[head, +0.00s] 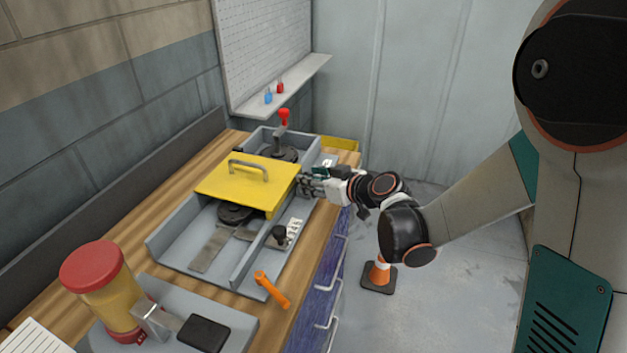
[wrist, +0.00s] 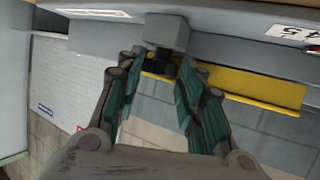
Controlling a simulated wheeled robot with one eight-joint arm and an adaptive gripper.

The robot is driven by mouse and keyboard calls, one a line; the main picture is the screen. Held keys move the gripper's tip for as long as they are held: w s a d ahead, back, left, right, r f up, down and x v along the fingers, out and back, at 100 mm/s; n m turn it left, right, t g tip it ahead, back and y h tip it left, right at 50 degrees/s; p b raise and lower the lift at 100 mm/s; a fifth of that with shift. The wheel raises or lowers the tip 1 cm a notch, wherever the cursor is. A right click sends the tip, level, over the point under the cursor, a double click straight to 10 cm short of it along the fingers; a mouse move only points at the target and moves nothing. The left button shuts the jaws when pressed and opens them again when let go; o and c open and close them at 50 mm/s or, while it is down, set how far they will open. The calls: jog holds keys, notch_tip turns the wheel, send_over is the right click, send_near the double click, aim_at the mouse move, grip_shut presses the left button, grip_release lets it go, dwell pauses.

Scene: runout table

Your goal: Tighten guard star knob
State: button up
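The yellow guard (head: 248,182) with a grey handle lies over the runout table's grey channel in the head view. Its yellow edge (wrist: 250,86) shows in the wrist view. A small dark knob (wrist: 160,67), which looks like the star knob, sits below a grey block (wrist: 167,32). My gripper (head: 308,186) is at the guard's right side, its fingers reaching left. In the wrist view my gripper (wrist: 163,66) has its fingers apart on either side of the knob, with the tips close to it. The knob is hidden behind the fingers in the head view.
A red-topped lever (head: 284,117) stands behind the guard. A black knob (head: 280,233) and an orange handle (head: 271,289) are nearer the front. A red-lidded jar (head: 100,290) stands at front left. A traffic cone (head: 379,275) is on the floor beside the bench.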

jog(key=shift+c, duration=1.2)
jog(key=shift+s+a+m+t+h, duration=0.2)
jog(key=shift+m+t+h, duration=0.1)
jog(key=shift+m+h, duration=0.4)
jog(key=shift+h, duration=0.2)
jog(key=o, duration=1.1)
jog(key=shift+c, duration=0.2)
jog(key=shift+w+d, duration=0.1)
jog(key=shift+w, duration=0.05)
